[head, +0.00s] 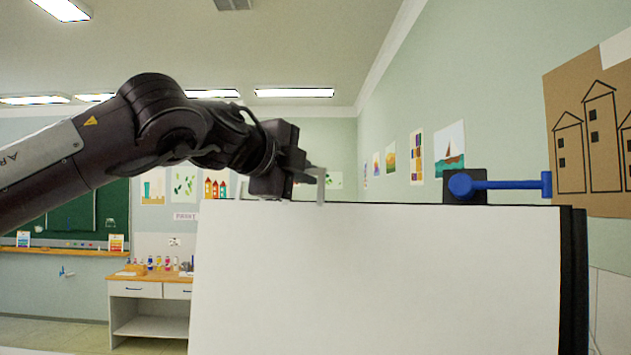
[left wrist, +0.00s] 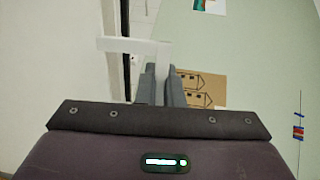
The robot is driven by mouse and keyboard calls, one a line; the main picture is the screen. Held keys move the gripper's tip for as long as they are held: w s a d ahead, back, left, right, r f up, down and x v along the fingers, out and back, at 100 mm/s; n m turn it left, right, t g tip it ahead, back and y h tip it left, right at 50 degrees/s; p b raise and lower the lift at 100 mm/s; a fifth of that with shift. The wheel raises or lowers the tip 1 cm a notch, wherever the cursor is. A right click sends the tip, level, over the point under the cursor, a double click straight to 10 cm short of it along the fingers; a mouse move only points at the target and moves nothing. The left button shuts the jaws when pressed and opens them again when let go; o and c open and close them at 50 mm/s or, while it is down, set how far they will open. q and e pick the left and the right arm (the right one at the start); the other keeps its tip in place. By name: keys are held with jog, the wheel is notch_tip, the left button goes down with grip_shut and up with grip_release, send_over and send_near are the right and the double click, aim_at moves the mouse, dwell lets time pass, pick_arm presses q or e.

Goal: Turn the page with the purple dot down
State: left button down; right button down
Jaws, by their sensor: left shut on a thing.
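A large blank white page (head: 375,280) hangs on the front of a dark-edged board (head: 574,285). No purple dot shows in either view. My right gripper is not in view.
A blue clamp handle (head: 505,185) on a black block stands at the board's top right. A brown cardboard house drawing (head: 590,140) is on the right wall. A low cabinet (head: 150,290) with bottles stands behind at the left. Open air lies above the board.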

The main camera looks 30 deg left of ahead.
pick_arm(q)
jog(key=s+b, duration=0.1)
jog(key=s, duration=0.5)
jog(key=shift+a+b, duration=0.15)
jog(key=shift+b, duration=0.2)
jog(key=s+f+b, duration=0.1)
jog(key=s+b, duration=0.2)
jog(key=s, duration=0.6)
jog(key=shift+s+a+f, duration=0.15)
jog(key=shift+s+a, duration=0.05)
jog(key=shift+s, duration=0.05)
dwell(0.4)
jog(key=shift+b, duration=0.3)
